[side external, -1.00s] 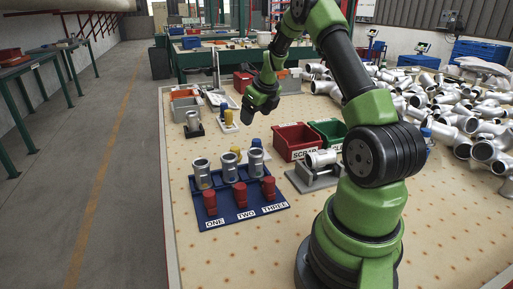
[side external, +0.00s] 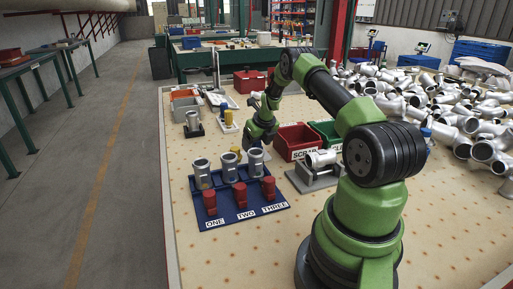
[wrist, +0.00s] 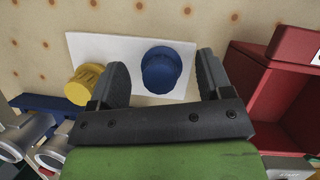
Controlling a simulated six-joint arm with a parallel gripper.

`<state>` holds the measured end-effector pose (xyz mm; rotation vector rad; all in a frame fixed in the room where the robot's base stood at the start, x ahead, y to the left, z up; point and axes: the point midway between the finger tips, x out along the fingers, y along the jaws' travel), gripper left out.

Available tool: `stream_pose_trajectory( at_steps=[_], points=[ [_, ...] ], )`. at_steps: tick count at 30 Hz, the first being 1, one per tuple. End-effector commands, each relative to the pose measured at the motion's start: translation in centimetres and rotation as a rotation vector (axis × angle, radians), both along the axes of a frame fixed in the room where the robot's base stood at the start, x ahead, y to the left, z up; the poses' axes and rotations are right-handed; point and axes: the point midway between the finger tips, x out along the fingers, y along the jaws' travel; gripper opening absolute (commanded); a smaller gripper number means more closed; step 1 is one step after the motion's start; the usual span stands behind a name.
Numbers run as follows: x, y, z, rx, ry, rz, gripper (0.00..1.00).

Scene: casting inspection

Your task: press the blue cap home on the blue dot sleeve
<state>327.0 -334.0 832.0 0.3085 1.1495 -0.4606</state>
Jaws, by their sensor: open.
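The blue cap (wrist: 161,70) sits on a white plate (wrist: 90,48) in the wrist view. My gripper (wrist: 162,75) is open, with one finger on each side of the cap and a gap showing on both sides. In the side view my gripper (side external: 250,139) is low behind the rack, and the cap is hidden there. Three grey metal sleeves stand in the blue rack (side external: 240,211): one at left (side external: 202,174), one in the middle (side external: 229,168), one at right (side external: 255,161). I cannot make out a blue dot on any of them.
A yellow cap (wrist: 84,86) stands left of my gripper. A red scrap bin (wrist: 262,95) is close on the right. Red pieces (side external: 210,203) stand at the rack's front. Pipe castings (side external: 480,125) are piled at right; the table front is clear.

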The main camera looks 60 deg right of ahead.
Motion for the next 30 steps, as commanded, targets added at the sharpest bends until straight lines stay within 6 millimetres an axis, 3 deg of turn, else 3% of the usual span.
stream_pose_trajectory(
  at_steps=[9, 15, 16, 25, 30],
  points=[
    [0.2, -0.1, -0.4, 0.0, 0.0, 0.001, 0.7],
    [0.1, -0.1, -0.4, 0.0, 0.0, 0.001, 0.24],
    [0.1, -0.1, -0.4, 0.0, 0.0, 0.001, 0.23],
    [0.2, -0.1, 0.0, -0.002, -0.001, 0.001, 0.22],
    [0.2, -0.2, 2.7, -0.005, -0.004, 0.0, 0.22]
  ],
)
